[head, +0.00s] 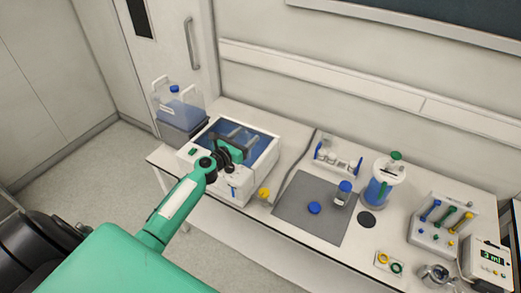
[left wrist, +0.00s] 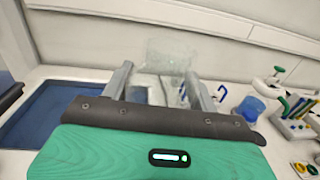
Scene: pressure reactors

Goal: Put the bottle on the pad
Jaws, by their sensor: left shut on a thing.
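My left gripper (head: 240,134) is over the white box with the dark blue top (head: 265,147). In the left wrist view its two grey fingers (left wrist: 158,78) stand on either side of a clear, see-through vessel (left wrist: 168,54), which looks like the bottle; the gripper is shut on it. In the head view I cannot make this vessel out. A dark grey square pad (head: 293,210) lies on the bench to the right of the box. A small clear bottle with a blue cap (head: 345,186) stands upright on its right part. My right gripper is not in view.
A loose blue cap (head: 314,208) lies on the pad. A yellow-capped item (head: 263,192) stands left of it. A blue-filled jug (head: 379,190), a black disc (head: 366,219), a white rack (head: 337,160) and a tool stand (head: 440,227) surround the pad's back and right.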

